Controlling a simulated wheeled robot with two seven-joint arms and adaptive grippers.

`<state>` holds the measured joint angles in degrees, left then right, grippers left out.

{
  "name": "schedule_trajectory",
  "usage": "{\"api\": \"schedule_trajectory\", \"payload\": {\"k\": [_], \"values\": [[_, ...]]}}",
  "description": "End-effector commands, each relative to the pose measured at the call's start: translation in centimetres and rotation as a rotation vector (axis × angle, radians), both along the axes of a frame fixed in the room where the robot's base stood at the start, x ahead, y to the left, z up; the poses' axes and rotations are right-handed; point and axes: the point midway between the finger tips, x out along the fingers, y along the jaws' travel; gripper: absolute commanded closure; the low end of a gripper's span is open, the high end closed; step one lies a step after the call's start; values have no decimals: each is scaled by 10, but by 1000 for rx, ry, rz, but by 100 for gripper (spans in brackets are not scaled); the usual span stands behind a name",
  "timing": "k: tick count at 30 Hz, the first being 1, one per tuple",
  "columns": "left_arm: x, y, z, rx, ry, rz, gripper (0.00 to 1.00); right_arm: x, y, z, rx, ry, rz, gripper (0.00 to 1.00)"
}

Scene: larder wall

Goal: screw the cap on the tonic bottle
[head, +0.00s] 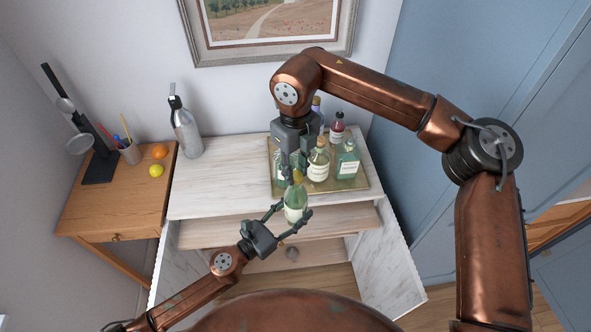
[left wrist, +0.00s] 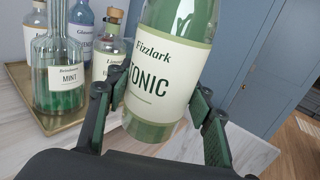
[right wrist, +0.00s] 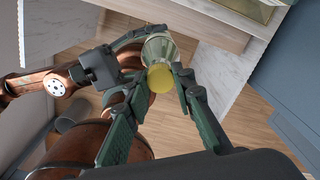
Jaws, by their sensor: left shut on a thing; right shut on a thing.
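The tonic bottle (head: 295,207) is green glass with a cream label. My left gripper (left wrist: 160,100) is shut around its body and holds it roughly upright in front of the cabinet top. The label shows large in the left wrist view (left wrist: 158,72). My right gripper (head: 296,174) points down from above at the bottle's top. In the right wrist view its fingers (right wrist: 157,74) are shut on the yellow cap (right wrist: 161,79), which lines up with the bottle (right wrist: 158,48) beneath. Whether the cap sits on the neck or just above it I cannot tell.
A brass tray (head: 350,184) with several bottles, one labelled mint (left wrist: 62,75), stands close behind on the marble cabinet top (head: 220,180). A grey siphon bottle (head: 187,132) stands at its left back. An orange (head: 159,151) and a lemon (head: 156,170) lie on the wooden side table.

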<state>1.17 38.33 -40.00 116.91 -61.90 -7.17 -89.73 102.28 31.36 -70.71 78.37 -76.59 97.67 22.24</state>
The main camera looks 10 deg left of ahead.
Motion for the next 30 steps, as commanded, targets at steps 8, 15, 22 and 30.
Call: {"api": "schedule_trajectory", "payload": {"k": [8,15,22,30], "values": [[-1,-1,2,0,-4,-3,100,1,0,1,3,-2,-552,86],[-1,-1,2,1,-5,-4,100,2,-1,1,3,-2,-1035,86],[-1,-2,2,2,-6,-4,100,2,-2,1,1,-2,-1470,86],[-1,-2,2,2,-6,-5,100,2,-2,0,2,-1,-1575,75]]}}
